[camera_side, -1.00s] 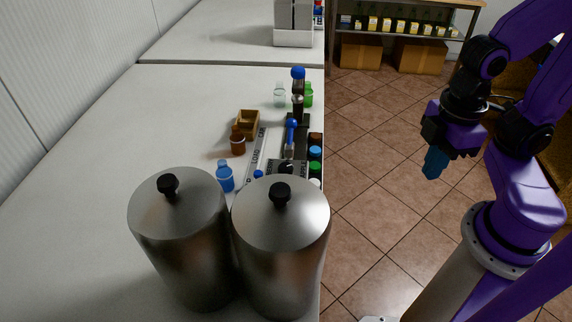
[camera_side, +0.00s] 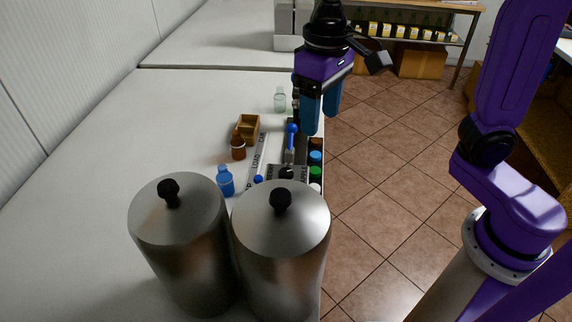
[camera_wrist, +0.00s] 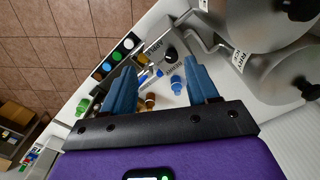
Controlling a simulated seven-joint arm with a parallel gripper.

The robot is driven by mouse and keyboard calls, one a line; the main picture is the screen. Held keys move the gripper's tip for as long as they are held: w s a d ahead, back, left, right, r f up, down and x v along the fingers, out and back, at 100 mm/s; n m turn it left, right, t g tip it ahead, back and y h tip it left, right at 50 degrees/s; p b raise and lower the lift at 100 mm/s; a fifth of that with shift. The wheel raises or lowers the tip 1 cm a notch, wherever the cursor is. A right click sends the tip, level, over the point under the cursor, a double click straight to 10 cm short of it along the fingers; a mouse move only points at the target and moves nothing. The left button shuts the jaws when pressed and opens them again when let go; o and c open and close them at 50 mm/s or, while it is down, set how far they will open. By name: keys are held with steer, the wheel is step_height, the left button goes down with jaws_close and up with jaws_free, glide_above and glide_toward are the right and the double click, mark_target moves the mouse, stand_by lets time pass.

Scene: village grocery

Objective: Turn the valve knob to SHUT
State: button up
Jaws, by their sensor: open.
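A small black knob (camera_side: 286,172) sits on a grey labelled plate (camera_side: 273,178) just behind the right steel urn. In the wrist view the dark round knob (camera_wrist: 171,54) shows on the plate between the urns and the fingers. Its pointing direction and a SHUT mark are too small to read. My gripper (camera_side: 320,115) is open and empty, its two blue fingers pointing down above the table's right edge, beyond the knob and well above it. In the wrist view my gripper (camera_wrist: 160,65) has its fingers apart, with the knob beyond the tips.
Two steel urns (camera_side: 180,240) (camera_side: 282,240) stand at the front. A blue-handled lever (camera_side: 291,130), a row of coloured caps (camera_side: 315,172), a blue bottle (camera_side: 225,181), a brown bottle (camera_side: 238,146) and a wooden box (camera_side: 248,127) crowd nearby. The table's left side is clear.

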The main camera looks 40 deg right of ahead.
mark_target(286, 171)
steer(key=w+a+r+m, duration=0.3)
steer(key=w+m, duration=0.1)
steer(key=w, duration=0.1)
step_height(286, 171, down, 18)
steer(key=shift+w+r, duration=0.1)
steer(key=shift+w, duration=0.05)
stand_by(0.4)
steer(key=shift+n, duration=0.3)
steer(key=c, duration=1)
